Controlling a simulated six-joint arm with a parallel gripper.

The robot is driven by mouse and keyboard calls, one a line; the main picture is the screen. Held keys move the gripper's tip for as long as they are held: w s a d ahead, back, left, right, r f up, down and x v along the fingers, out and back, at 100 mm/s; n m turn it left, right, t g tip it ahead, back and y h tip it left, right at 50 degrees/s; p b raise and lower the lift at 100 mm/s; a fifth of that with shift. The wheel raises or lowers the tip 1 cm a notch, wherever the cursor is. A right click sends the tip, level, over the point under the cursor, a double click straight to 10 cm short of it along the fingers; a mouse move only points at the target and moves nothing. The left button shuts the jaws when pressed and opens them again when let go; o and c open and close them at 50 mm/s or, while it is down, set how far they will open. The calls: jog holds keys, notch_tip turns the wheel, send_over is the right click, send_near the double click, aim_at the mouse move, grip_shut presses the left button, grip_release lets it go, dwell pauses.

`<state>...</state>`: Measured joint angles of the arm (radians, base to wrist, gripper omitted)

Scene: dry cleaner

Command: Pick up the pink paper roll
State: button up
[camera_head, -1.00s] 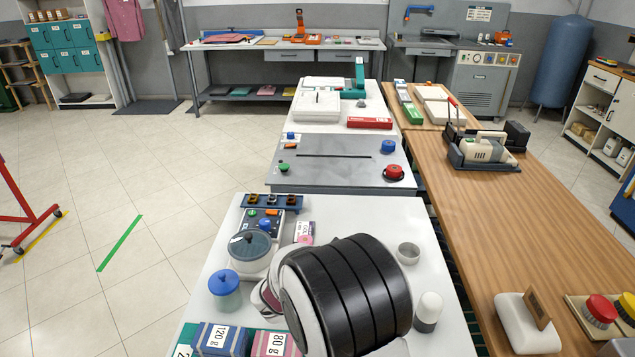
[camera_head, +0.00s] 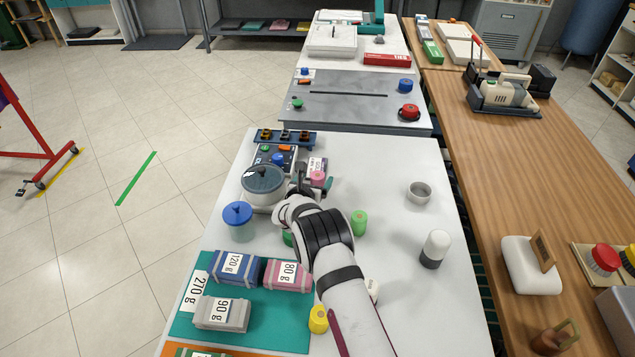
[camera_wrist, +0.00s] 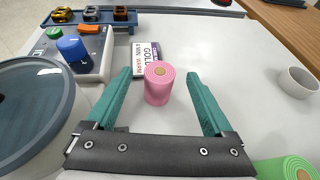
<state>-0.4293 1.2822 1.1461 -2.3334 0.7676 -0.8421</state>
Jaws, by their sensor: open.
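The pink paper roll (camera_wrist: 159,83) stands upright on the white table in the wrist view, with a brown core in its top. It also shows in the head view (camera_head: 318,178), beside the balance. My gripper (camera_wrist: 158,80) has its two green fingers spread apart, one on each side of the roll, with gaps on both sides. The roll appears between or just beyond the fingertips; exact depth is hard to tell. In the head view my arm partly hides the gripper (camera_head: 312,184).
A lidded grey pot (camera_head: 263,182) stands left of the roll, and a sign card (camera_wrist: 147,58) lies behind it. A green roll (camera_head: 359,222) and a yellow roll (camera_head: 318,318) stand nearby. A grey bowl (camera_head: 419,192) is to the right. The table's right middle is mostly clear.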

jog(key=shift+w, duration=0.3)
grip_shut()
dwell(0.3)
